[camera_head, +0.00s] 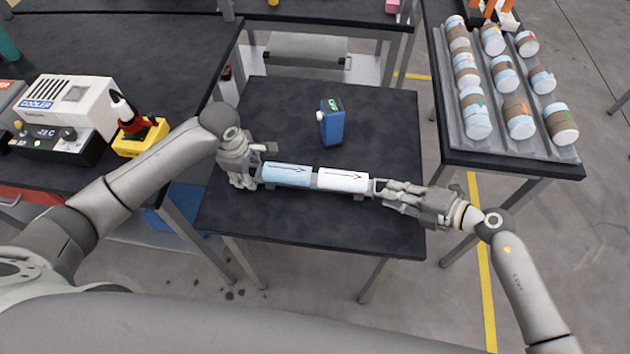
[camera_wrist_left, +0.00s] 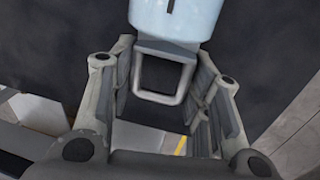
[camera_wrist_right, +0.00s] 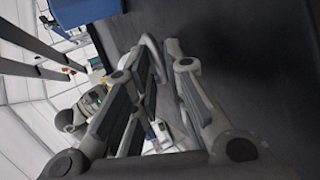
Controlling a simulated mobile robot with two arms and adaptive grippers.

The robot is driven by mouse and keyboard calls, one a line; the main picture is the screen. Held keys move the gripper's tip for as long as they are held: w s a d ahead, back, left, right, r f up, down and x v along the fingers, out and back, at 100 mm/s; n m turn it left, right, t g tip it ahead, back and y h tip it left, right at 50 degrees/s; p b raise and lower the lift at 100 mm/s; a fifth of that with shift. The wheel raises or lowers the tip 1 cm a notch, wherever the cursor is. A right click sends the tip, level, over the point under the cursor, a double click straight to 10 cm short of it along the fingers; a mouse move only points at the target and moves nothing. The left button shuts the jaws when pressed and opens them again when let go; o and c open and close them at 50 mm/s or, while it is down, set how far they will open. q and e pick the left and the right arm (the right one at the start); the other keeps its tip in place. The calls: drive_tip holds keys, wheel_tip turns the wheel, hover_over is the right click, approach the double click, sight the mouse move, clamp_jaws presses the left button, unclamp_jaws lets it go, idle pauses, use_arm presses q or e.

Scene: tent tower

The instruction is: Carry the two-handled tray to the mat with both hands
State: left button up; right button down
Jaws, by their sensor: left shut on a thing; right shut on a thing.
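The two-handled tray (camera_head: 316,188) is long and narrow, over the dark middle table. It carries a light blue cylinder (camera_head: 287,174) and a white cylinder (camera_head: 343,181) end to end. My left gripper (camera_head: 254,182) is shut on its left handle; that grey loop (camera_wrist_left: 160,98) shows between the fingers in the left wrist view. My right gripper (camera_head: 384,190) is shut on the right handle; part of a loop (camera_wrist_right: 152,50) shows by the fingers in the right wrist view. I cannot tell whether the tray touches the table. I cannot make out a mat.
A blue device (camera_head: 331,124) stands on the table (camera_head: 270,105) behind the tray. A right-hand table holds a grooved rack (camera_head: 492,125) with several jars. A cooler (camera_head: 68,105) and a yellow block (camera_head: 140,138) are on the left bench. The table's front is clear.

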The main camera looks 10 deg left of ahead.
use_arm(q)
drive_tip(key=shift+r, duration=0.15)
use_arm(e)
drive_tip(key=shift+r, duration=0.1)
